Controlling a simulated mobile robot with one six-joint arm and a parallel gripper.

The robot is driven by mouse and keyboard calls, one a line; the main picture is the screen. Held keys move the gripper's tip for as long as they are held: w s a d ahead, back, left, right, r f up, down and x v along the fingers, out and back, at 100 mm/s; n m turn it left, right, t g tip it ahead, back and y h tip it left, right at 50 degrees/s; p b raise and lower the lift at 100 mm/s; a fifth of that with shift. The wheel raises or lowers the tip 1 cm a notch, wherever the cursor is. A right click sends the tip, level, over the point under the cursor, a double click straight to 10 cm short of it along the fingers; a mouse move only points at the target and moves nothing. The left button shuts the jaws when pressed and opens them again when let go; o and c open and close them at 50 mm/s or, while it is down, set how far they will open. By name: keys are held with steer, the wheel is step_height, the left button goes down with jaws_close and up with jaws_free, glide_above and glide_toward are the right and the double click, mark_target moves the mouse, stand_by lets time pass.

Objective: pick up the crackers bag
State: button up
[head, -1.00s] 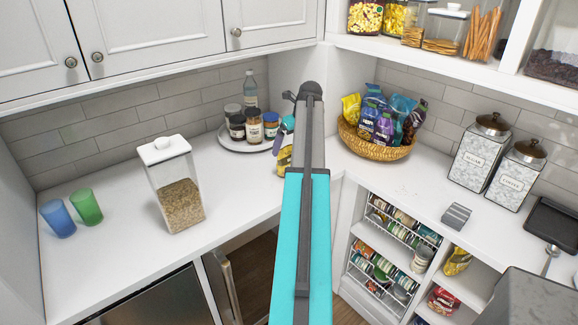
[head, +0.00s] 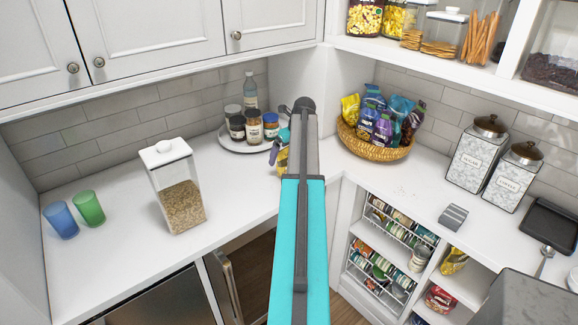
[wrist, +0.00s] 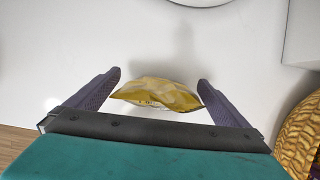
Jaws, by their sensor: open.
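A yellow and pale bag (wrist: 155,95), which looks like the crackers bag, lies on the white counter in the wrist view. Its print is too small to read. My gripper (wrist: 159,77) is open, with one purple-grey finger on each side of the bag and a visible gap at each side. In the head view, a small part of the yellow bag (head: 282,162) shows at the left edge of my arm, which hides the rest. My gripper (head: 279,148) is partly hidden there too, low over the bag.
A wicker basket (head: 374,151) of snack bags stands to the right. A round tray (head: 231,141) with jars and a bottle is behind, to the left. A clear cereal container (head: 177,188) stands at left. The counter between the tray and that container is clear.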

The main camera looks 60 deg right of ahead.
stand_by(0.5)
steer(key=c, duration=1.4)
steer(key=shift+r+b, duration=0.9)
steer(key=shift+r, duration=0.7)
steer(key=shift+s+a+r+b, duration=0.3)
steer(key=shift+s+a+b, duration=0.4)
steer(key=shift+s+a, duration=1.2)
steer(key=shift+s+a+r+b, duration=0.3)
steer(key=shift+s+a+b, duration=0.45)
steer(key=shift+s+a, duration=1.1)
steer(key=shift+s+a+r+b, duration=0.3)
steer(key=shift+s+a+b, duration=0.4)
steer(key=shift+s+a, duration=1.2)
steer(key=shift+s+d, duration=0.45)
